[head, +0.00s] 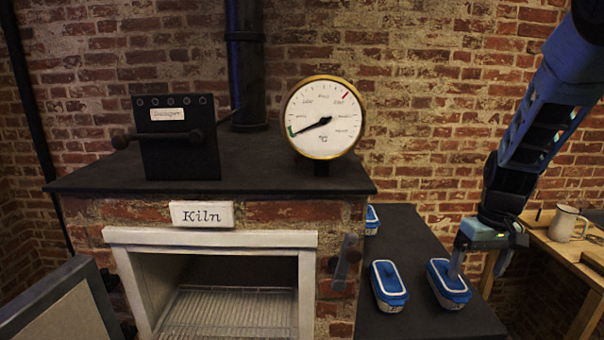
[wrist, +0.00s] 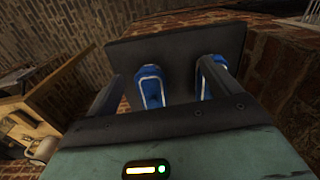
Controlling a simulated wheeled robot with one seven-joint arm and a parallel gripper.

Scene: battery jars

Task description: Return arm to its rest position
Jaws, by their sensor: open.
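My gripper (head: 477,262) hangs pointing down at the right of the head view, over the dark side shelf. Its fingers are at the rightmost blue-and-white jar (head: 450,289); I cannot tell whether they touch it. In the wrist view my gripper (wrist: 157,92) has its two fingers wide apart. A blue-and-white jar (wrist: 151,88) shows between them, and another blue jar (wrist: 210,72) shows behind the right finger. In the head view a second jar (head: 388,287) stands left of the rightmost one, and a third (head: 372,220) is partly hidden behind the kiln.
The brick kiln (head: 330,212) has an open mouth with a wire rack (head: 230,305). A gauge (head: 325,117) and a lever box (head: 178,150) stand on top. The dark shelf (head: 400,240) is beside it. A wooden bench (head: 560,250) with a mug (head: 567,223) is at far right.

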